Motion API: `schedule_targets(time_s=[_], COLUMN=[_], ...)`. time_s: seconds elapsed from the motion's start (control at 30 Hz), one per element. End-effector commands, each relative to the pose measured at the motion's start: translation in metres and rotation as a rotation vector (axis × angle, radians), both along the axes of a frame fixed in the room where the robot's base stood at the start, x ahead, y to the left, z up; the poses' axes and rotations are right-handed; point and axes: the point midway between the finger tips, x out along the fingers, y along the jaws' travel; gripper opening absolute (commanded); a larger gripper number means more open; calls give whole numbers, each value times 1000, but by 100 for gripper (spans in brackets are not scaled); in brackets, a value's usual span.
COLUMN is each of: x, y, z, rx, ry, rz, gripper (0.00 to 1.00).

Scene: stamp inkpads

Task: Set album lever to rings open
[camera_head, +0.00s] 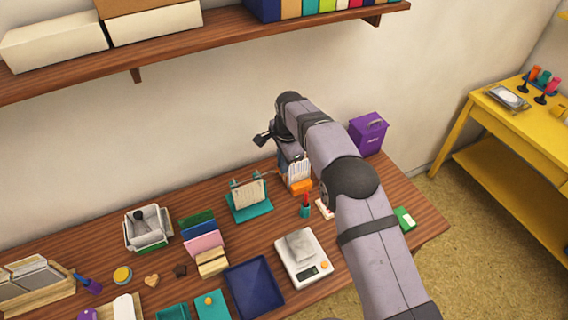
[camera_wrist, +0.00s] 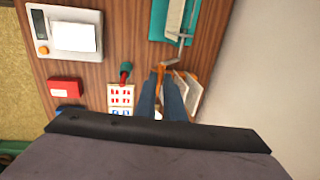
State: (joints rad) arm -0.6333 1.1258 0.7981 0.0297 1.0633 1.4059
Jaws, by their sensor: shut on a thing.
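The album (camera_head: 250,211) is a teal ring binder with cream pages and two raised metal rings, standing left of my arm on the wooden desk. In the wrist view, the album (camera_wrist: 158,24) is at the top, cut by the edge. A thin metal lever (camera_wrist: 172,61) shows by its near end. My gripper (camera_wrist: 161,71) has its blue fingers together, pointing down, with the tips at this lever and appearing shut on it. In the head view, my arm partly hides the fingers. I cannot tell whether the rings are open or closed.
An orange holder with white cards (camera_head: 299,174) stands close beside my fingers. A teal cup with a red item (camera_head: 305,209), a stamp sheet (camera_wrist: 121,96) and a scale (camera_head: 291,270) are near. A purple box (camera_head: 371,127) stands behind my arm.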

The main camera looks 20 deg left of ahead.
Motion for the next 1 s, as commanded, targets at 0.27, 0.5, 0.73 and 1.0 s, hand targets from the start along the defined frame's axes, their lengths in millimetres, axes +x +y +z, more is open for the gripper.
schedule_targets(time_s=[0.27,0.5,0.73,1.0], x=[7,8,8,7], y=[11,10,9,7], z=[8,9,9,25], rx=[33,33,31,34], ry=[-33,-34,-35,-40], rz=[1,0,-1,-1], gripper=[28,28,28,28])
